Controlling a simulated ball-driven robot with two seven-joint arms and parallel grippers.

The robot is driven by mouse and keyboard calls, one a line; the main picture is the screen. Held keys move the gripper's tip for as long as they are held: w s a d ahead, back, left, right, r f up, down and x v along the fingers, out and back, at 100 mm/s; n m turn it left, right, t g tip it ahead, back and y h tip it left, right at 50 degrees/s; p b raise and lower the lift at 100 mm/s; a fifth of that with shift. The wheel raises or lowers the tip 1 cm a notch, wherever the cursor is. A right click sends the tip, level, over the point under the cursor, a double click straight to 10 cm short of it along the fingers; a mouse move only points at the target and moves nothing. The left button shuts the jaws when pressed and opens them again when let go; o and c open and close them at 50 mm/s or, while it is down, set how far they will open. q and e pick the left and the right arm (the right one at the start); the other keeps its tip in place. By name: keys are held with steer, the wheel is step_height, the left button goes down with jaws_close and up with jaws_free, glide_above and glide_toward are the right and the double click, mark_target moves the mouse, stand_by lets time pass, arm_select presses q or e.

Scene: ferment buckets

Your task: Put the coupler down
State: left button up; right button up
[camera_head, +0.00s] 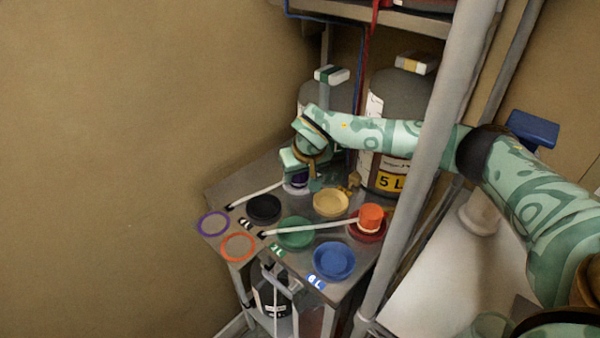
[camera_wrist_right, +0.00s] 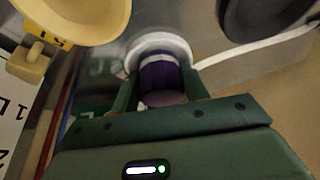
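The purple coupler (camera_wrist_right: 160,78) is between the two fingers of my right gripper (camera_wrist_right: 160,92) in the right wrist view, with both fingers against its sides. It is at a white round dish (camera_wrist_right: 180,42); whether it rests in the dish or hangs just above it, I cannot tell. In the head view my right gripper (camera_head: 300,172) points down at the back left of the grey table, mostly hiding the coupler. An orange coupler (camera_head: 370,216) stands in a red dish (camera_head: 366,234). A purple ring (camera_head: 213,223) and an orange ring (camera_head: 238,246) mark the table's left front. My left gripper is not in view.
Black (camera_head: 263,208), green (camera_head: 296,233), yellow (camera_head: 331,203) and blue (camera_head: 333,261) dishes crowd the table. Pale hoses (camera_head: 318,227) cross it to both couplers. A big vessel labelled 5 L (camera_head: 400,120) stands behind. A grey post (camera_head: 425,160) rises on the right.

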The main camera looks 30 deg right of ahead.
steer(key=shift+o, duration=0.4)
steer(key=shift+r, duration=0.2)
steer(key=p+v, duration=0.3)
steer(key=v, duration=0.9)
steer(key=shift+r, duration=0.45)
